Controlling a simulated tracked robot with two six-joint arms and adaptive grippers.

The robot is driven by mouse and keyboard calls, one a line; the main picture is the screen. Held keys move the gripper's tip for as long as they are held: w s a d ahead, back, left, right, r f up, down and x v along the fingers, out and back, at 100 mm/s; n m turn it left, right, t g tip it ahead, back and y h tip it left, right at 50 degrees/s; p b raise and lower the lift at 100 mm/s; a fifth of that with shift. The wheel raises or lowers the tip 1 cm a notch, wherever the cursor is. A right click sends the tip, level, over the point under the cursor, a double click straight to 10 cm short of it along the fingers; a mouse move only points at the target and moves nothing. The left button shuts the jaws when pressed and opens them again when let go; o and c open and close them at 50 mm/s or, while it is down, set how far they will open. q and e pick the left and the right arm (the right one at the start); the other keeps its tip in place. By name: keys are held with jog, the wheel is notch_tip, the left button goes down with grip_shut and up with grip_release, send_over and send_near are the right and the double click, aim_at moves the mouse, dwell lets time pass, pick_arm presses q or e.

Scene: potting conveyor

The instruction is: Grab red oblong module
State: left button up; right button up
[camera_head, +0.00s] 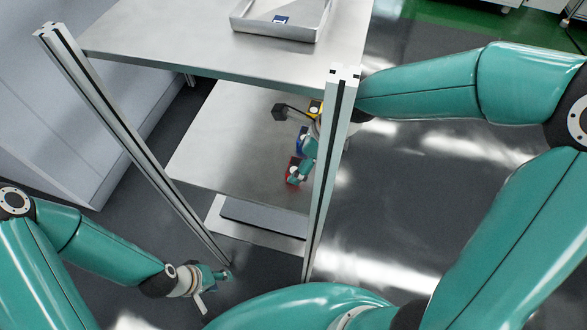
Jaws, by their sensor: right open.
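The red module (293,162) is small in the camera_head view, on the lower metal shelf near its right side. My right gripper (301,174) reaches in from the right behind the front post, and its open fingers are at the red module. I cannot tell whether they touch it. The gripper and post hide part of the module. My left gripper (217,280) is low at the left, outside the shelf and far from the module. Whether its fingers are open is unclear.
The upper shelf (190,40) holds a metal tray (240,24). Upright posts stand at the left (120,130) and right (328,170).

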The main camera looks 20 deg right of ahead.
aim_at(296, 166)
jog(key=x, duration=0.3)
jog(key=shift+w+a+f, duration=0.1)
jog(key=shift+f, duration=0.25)
jog(key=c, duration=1.3)
